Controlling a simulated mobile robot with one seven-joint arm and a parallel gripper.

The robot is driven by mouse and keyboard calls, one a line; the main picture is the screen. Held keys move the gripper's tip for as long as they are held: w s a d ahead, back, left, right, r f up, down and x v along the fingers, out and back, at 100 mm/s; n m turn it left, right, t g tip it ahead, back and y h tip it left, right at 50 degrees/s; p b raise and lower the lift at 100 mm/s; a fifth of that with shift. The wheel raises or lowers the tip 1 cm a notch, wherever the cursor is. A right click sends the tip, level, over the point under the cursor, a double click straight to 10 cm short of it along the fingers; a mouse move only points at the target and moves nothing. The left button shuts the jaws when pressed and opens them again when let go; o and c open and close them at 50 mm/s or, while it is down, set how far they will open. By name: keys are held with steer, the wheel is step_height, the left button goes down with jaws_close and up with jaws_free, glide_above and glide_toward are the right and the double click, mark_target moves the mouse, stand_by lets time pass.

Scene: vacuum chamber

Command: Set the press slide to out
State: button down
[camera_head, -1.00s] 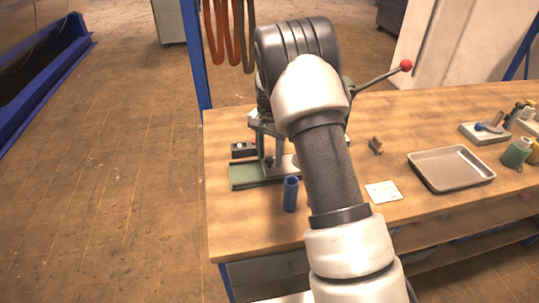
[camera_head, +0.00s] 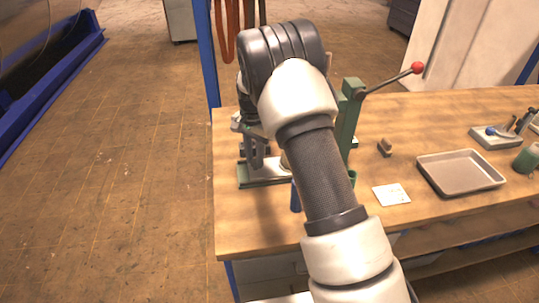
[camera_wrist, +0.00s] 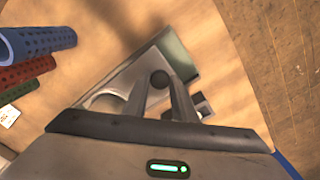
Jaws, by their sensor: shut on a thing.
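The press stands on the bench, largely hidden behind my arm; its green column (camera_head: 350,115) and its lever with a red ball (camera_head: 417,68) show. Its pale metal slide plate (camera_head: 262,172) lies on the green base at the left of my arm. In the wrist view the slide (camera_wrist: 133,78) is a grey plate with a round pale part, over the green base (camera_wrist: 178,52). My gripper (camera_wrist: 162,84) reaches down over it, its fingers closed around a dark round knob (camera_wrist: 160,78). In the head view my gripper (camera_head: 255,160) is partly covered by my wrist.
Blue (camera_wrist: 40,38), red (camera_wrist: 28,72) and green (camera_wrist: 18,91) perforated tubes are close by. A black block (camera_wrist: 203,107) is beside the fingers. A white card (camera_head: 391,195), a small brown item (camera_head: 384,148) and a tray (camera_head: 458,182) lie further right.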

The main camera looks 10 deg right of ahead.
steer(key=shift+a, duration=2.1)
steer(key=c, duration=1.5)
jaws_free()
steer(key=shift+a, duration=0.1)
steer(key=shift+o, duration=0.2)
steer(key=shift+r, duration=0.35)
step_height(320, 180, up, 17)
steer(key=shift+p, duration=0.4)
steer(key=shift+f, duration=0.1)
